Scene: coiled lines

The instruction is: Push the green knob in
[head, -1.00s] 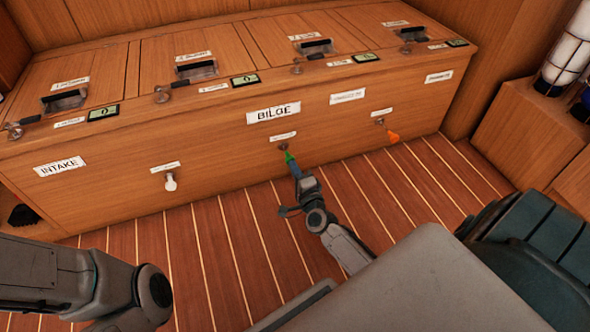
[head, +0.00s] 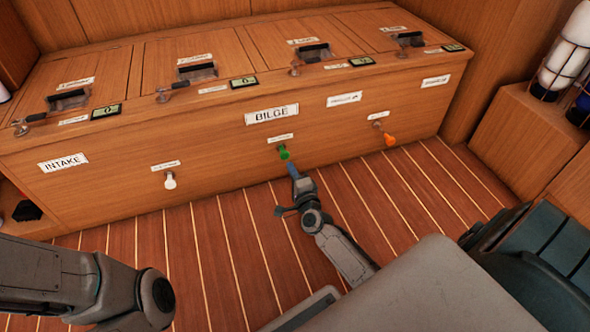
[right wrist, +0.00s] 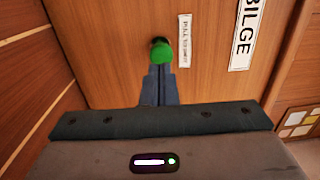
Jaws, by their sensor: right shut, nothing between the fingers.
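The green knob (head: 284,153) sits on the front face of the wooden cabinet (head: 215,150), just below a small label and the BILGE sign (head: 272,115). My right gripper (head: 293,169) is shut and empty, its blue fingertips just in front of and below the knob in the head view. In the right wrist view the green knob (right wrist: 162,52) shows right beyond the shut fingertips (right wrist: 159,68); I cannot tell whether they touch. My left arm (head: 80,285) shows at the lower left, but its gripper is out of view.
A white knob (head: 170,181) is on the cabinet front to the left, an orange knob (head: 389,139) to the right. The cabinet top carries several latches and small displays (head: 244,82). The striped floor (head: 235,240) before the cabinet is clear.

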